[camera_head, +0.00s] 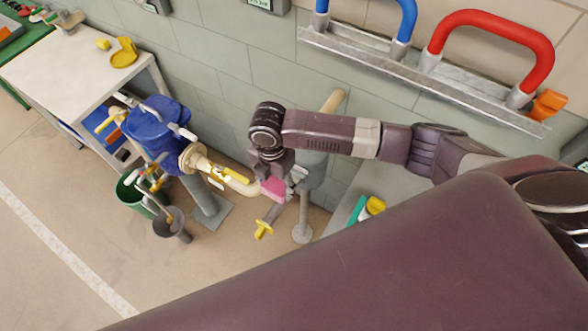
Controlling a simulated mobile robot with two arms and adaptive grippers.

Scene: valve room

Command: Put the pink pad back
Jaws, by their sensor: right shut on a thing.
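The pink pad (273,189) is small and shows at the fingers of my right gripper (283,183). My right arm comes in from the right and bends down at the wrist. The gripper is shut on the pad and holds it beside the end of a cream pipe (240,184). The fingers hide part of the pad. Whether the pad touches the pipe cannot be told. My left gripper is not in view.
A blue valve body (160,125) stands left of the gripper. A green bucket (134,194) and a grey bucket (174,226) are on the floor. A white table (75,62) is at upper left. A red handle (493,42) is on the wall rail. The floor at lower left is clear.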

